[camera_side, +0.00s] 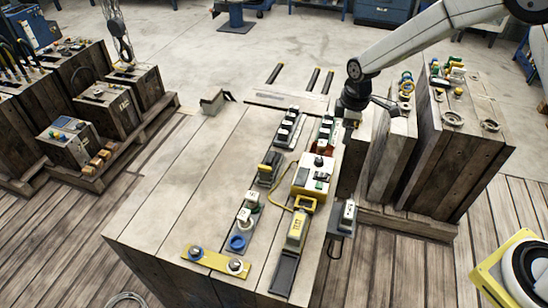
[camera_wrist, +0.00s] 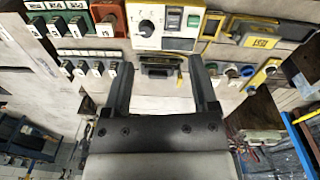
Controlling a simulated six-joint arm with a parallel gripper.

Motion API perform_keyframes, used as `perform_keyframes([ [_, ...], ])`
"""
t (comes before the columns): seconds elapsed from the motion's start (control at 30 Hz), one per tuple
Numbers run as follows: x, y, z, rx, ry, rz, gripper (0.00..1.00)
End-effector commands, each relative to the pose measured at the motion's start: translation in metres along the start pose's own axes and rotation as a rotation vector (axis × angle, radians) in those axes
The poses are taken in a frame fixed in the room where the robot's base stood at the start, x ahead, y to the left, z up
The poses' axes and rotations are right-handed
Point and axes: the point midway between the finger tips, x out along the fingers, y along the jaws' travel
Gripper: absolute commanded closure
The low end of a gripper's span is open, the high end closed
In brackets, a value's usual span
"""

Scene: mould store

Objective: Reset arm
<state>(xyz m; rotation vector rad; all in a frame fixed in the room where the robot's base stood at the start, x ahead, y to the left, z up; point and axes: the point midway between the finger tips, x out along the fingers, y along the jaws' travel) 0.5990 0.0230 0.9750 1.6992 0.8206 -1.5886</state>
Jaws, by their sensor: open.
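My gripper (camera_side: 352,103) is above the right far part of a pale wooden block table (camera_side: 180,190) in the side view. In the wrist view my gripper (camera_wrist: 161,62) shows two dark fingers set wide apart, with nothing held between them. A white control box (camera_side: 315,177) with a black knob stands on the table. It also shows at the top of the wrist view (camera_wrist: 150,38). A black part with a handle (camera_wrist: 160,68) appears between the fingertips in the wrist view; I cannot tell whether they touch it.
Rows of switches (camera_side: 287,125), a yellow handheld unit (camera_side: 297,230), a blue ring (camera_side: 237,243) and a yellow plate (camera_side: 215,262) with two round fittings sit on the table. Wooden blocks (camera_side: 455,150) stand right. The table's left part is bare.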

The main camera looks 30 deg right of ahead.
Motion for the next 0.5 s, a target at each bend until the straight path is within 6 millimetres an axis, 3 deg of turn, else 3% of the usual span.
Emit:
perform_keyframes([
  [0.2, -0.031, -0.031, 0.032, 0.235, 0.029, 0.032, 0.24],
  [0.5, -0.059, -0.082, 0.078, 0.558, 0.08, 0.066, 0.24],
])
